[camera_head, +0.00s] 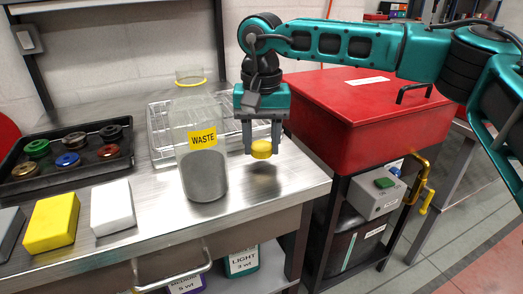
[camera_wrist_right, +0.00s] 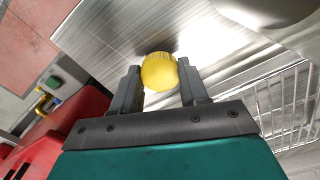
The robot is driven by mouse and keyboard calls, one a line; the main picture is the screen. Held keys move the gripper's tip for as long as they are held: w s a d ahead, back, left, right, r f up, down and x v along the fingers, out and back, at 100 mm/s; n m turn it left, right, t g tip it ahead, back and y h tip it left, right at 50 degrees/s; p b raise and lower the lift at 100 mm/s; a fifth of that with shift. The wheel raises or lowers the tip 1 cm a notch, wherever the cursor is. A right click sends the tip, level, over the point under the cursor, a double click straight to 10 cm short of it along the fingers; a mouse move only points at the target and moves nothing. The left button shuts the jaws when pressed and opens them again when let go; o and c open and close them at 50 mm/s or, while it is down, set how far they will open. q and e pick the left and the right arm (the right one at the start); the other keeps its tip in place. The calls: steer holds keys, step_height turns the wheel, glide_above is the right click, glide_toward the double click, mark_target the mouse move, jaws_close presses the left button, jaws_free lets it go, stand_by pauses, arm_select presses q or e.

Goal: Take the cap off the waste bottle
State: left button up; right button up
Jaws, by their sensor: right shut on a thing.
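The waste bottle (camera_head: 203,150) is a clear bottle with a yellow "WASTE" label and grey contents in its lower part. It stands upright on the steel bench, with its neck open and a yellow ring around it. My right gripper (camera_head: 262,148) is to the right of the bottle, apart from it, pointing down. It is shut on the yellow cap (camera_head: 262,149), held above the bench near its right edge. In the right wrist view the cap (camera_wrist_right: 160,72) sits between the fingertips (camera_wrist_right: 160,84). My left gripper is not in view.
A wire basket (camera_head: 160,130) stands behind the bottle. A black tray (camera_head: 60,185) with several coloured caps is at the left. Yellow (camera_head: 52,221) and white (camera_head: 112,208) blocks lie in front of it. A red cabinet (camera_head: 365,125) stands right of the bench. Bare bench surrounds the spot below the cap.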

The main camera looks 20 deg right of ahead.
step_height(320, 180, down, 2)
steer(key=shift+f, duration=0.1)
steer(key=o, duration=1.2)
steer(key=shift+c, duration=0.2)
